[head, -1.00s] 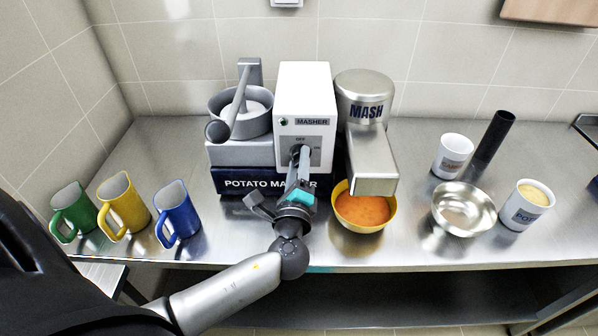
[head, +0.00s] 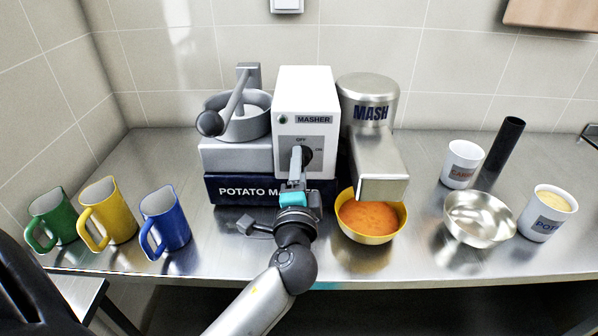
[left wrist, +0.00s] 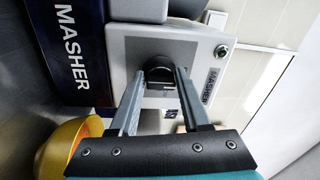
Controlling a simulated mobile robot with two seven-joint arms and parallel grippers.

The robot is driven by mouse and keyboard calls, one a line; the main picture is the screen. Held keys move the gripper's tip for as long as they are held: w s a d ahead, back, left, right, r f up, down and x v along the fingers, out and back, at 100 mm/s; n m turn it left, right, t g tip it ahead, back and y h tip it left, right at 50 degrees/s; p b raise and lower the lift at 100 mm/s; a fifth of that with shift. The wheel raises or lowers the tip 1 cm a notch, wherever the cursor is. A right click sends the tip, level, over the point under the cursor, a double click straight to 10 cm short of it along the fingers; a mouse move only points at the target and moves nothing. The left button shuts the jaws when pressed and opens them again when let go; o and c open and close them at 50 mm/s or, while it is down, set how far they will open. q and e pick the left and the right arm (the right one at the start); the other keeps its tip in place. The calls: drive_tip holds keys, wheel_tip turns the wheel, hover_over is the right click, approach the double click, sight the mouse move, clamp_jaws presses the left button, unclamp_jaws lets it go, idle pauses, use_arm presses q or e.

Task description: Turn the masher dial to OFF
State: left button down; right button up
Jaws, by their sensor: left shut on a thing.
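The masher is a white box (head: 317,95) labelled MASHER, standing on a dark blue base (head: 231,189). Its black round dial (head: 306,157) is on a grey front plate, with OFF above it and ON to its right. My left gripper (head: 297,162) reaches up from below with its fingers at the dial, hiding part of it. In the left wrist view the dial (left wrist: 158,73) sits between the two finger ends, which are shut on it. The dial's exact pointing is hard to tell. A small green light (left wrist: 221,51) shows on the panel. My right gripper is out of view.
A yellow bowl of orange mash (head: 370,219) stands under the metal MASH spout (head: 381,176), close right of my left wrist. Blue (head: 165,217), yellow (head: 107,213) and green (head: 52,217) mugs stand left. A steel bowl (head: 478,219) and white cups (head: 462,163) stand right.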

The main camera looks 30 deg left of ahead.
use_arm(q)
drive_tip(key=shift+f, duration=0.2)
idle(0.3)
drive_tip(key=shift+c, duration=2)
unclamp_jaws()
drive_tip(key=shift+r, duration=0.15)
